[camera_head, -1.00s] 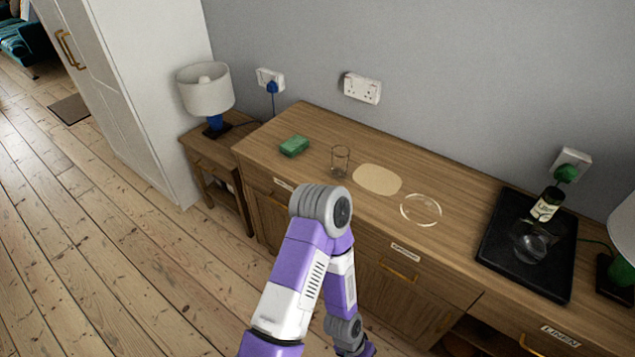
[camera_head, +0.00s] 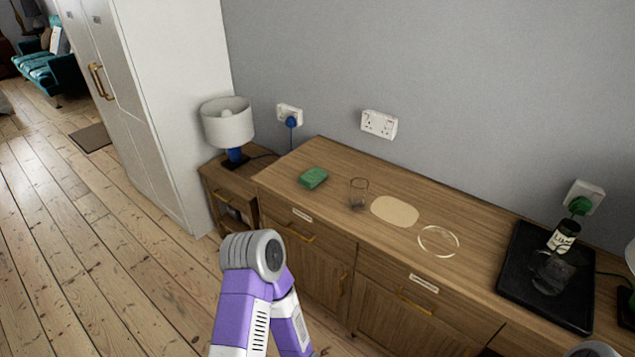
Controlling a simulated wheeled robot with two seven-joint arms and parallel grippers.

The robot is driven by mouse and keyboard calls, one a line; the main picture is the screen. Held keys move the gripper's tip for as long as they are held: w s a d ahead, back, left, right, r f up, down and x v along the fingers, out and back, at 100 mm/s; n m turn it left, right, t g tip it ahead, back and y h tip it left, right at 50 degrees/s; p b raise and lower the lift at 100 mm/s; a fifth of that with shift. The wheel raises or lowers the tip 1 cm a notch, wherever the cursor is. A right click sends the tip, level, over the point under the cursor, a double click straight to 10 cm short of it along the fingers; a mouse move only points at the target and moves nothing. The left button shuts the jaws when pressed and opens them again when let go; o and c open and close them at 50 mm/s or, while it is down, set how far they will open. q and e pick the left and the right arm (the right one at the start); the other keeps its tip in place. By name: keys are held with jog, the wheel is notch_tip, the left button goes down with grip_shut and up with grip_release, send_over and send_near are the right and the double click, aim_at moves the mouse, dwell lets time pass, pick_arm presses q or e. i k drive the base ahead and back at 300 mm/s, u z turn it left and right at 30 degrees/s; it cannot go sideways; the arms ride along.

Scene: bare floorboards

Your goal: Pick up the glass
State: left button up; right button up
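A small clear glass (camera_head: 358,193) stands upright on the wooden sideboard (camera_head: 460,210), between a green block and a pale oval patch. A second clear glass-like vessel (camera_head: 552,272) is on the black tray at the right; its exact shape is hard to tell. My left arm's bent elbow shows at the bottom, in front of the sideboard and well short of the glass. Its forearm runs down out of the picture, so the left gripper is hidden. Only a grey joint of my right arm shows at the bottom right edge; its gripper is out of view.
Near the glass lie a green block (camera_head: 313,178), a pale oval patch (camera_head: 395,211) and a clear ring-like dish (camera_head: 438,241). A lamp (camera_head: 228,124) stands on a side table.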

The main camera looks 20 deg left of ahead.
aim_at(358, 195)
jog(key=u, duration=0.45)
jog(key=i, duration=0.85)
jog(key=u, duration=0.1)
jog(key=k, duration=0.5)
jog(key=u, duration=1.55)
jog(key=i, duration=1.15)
jog(key=z, duration=0.9)
